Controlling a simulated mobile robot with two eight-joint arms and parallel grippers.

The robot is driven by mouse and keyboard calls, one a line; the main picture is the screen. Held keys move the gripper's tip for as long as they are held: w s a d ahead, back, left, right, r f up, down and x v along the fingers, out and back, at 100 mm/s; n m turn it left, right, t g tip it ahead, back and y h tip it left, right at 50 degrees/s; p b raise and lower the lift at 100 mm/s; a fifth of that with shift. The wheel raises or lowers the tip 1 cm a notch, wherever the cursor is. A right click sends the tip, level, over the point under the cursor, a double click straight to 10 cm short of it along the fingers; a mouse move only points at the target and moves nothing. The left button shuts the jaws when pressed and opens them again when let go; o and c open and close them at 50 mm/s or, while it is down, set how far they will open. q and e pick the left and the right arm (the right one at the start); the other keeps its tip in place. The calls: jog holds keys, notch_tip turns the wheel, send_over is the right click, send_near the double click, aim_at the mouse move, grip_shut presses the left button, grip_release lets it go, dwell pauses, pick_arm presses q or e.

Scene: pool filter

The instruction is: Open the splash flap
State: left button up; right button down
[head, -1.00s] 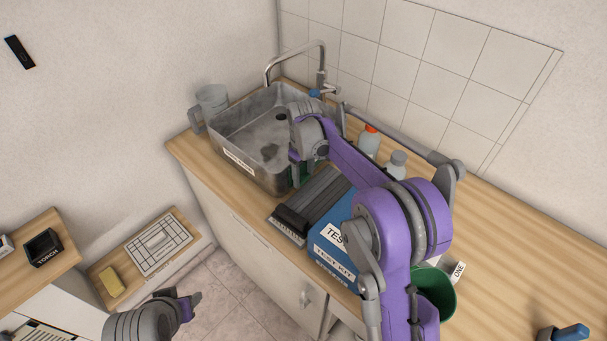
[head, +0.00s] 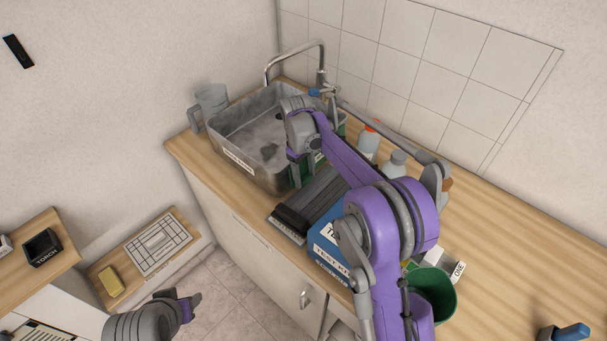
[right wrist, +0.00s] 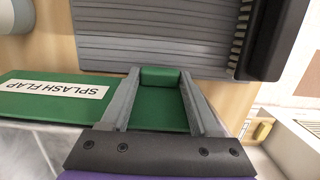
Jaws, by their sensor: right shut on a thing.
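The splash flap (right wrist: 52,98) is a green panel with a white "SPLASH FLAP" label in the right wrist view, lying along the edge of the metal basin. My right gripper (right wrist: 163,80) is shut on its green tab, one grey finger at each side. In the head view my right gripper (head: 301,174) is at the basin's right side. My arm hides most of the flap there, and its tilt is hard to tell. My left gripper (head: 190,302) hangs low, away from the counter, and its jaw opening is unclear.
The metal basin (head: 222,146) stands on the wooden counter with a tap behind it. A grey ribbed piece (right wrist: 160,40) and a blue test kit box (head: 328,254) lie close to the right gripper. Bottles and a green tub (head: 436,290) stand further right.

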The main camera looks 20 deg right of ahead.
jog(key=shift+s+d+r+g+h, duration=0.15)
jog(key=shift+s+r+g+h, duration=0.1)
jog(key=shift+g+h, duration=0.25)
jog(key=shift+s+d+r+g+h, duration=0.1)
jog(key=shift+s+d+g+h, duration=0.15)
jog(key=shift+g, duration=0.45)
jog(key=shift+s+d+r+g+h, duration=0.1)
jog(key=shift+s+r+g+h, duration=0.15)
jog(key=shift+g+h, duration=0.25)
jog(key=shift+s+d+r+g+h, duration=0.1)
jog(key=shift+r+g+h, duration=0.1)
jog(key=shift+g+h, duration=0.3)
jog(key=shift+c, duration=0.6)
grip_release()
